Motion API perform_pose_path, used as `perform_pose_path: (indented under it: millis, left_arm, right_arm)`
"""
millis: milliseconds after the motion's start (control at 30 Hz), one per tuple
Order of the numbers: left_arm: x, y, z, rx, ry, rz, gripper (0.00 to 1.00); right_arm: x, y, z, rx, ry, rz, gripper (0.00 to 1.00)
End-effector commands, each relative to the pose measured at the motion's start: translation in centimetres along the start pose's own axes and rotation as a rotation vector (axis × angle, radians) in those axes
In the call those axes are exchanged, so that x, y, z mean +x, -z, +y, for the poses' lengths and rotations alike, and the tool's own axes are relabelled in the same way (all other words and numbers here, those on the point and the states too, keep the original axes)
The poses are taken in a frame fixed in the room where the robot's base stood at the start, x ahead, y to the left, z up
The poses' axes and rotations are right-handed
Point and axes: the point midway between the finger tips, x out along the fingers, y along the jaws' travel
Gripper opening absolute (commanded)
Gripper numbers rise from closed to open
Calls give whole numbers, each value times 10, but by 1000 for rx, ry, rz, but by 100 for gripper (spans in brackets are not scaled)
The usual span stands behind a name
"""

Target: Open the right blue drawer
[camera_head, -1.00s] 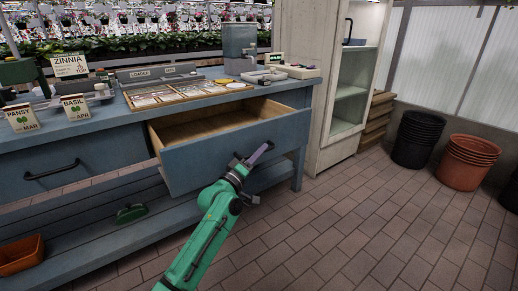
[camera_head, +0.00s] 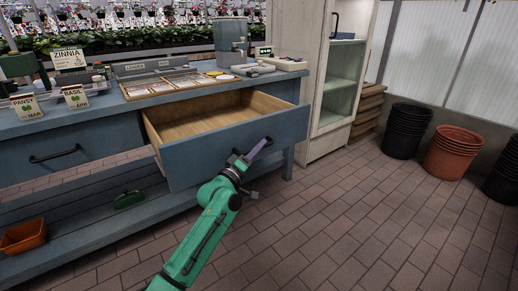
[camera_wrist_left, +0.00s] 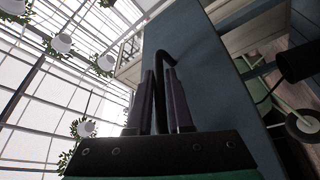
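The right blue drawer (camera_head: 228,144) stands well open, and its bare wooden inside (camera_head: 205,118) looks empty. Its black handle (camera_head: 237,155) is mostly hidden by my left gripper (camera_head: 258,152), which is at the right part of the drawer front. In the left wrist view the two dark fingers (camera_wrist_left: 161,98) close around the black handle (camera_wrist_left: 168,53) in front of the blue drawer front (camera_wrist_left: 210,80). My green left arm comes in from below. My right gripper does not show.
The blue workbench (camera_head: 75,128) carries seed cards and trays. The left drawer (camera_head: 60,165) is shut. A pale cabinet (camera_head: 320,90) stands just right of the bench. Black and terracotta pots (camera_head: 450,155) stand farther right. The tiled floor (camera_head: 330,215) in front is clear.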

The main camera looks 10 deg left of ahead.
Motion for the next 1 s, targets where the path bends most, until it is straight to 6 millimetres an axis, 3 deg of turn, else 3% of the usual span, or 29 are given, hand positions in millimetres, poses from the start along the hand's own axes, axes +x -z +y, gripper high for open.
perform_pose_path:
  millis: [467, 667, 1000]
  left_arm:
    - [-7, 0, 0, -1, 2, 0, 45]
    - [-44, 1, 0, 2, 4, -2, 45]
    - [-128, 0, -1, 2, 5, -3, 45]
  right_arm:
    - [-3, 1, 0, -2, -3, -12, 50]
    - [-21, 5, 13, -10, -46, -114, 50]
    - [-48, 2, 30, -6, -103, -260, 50]
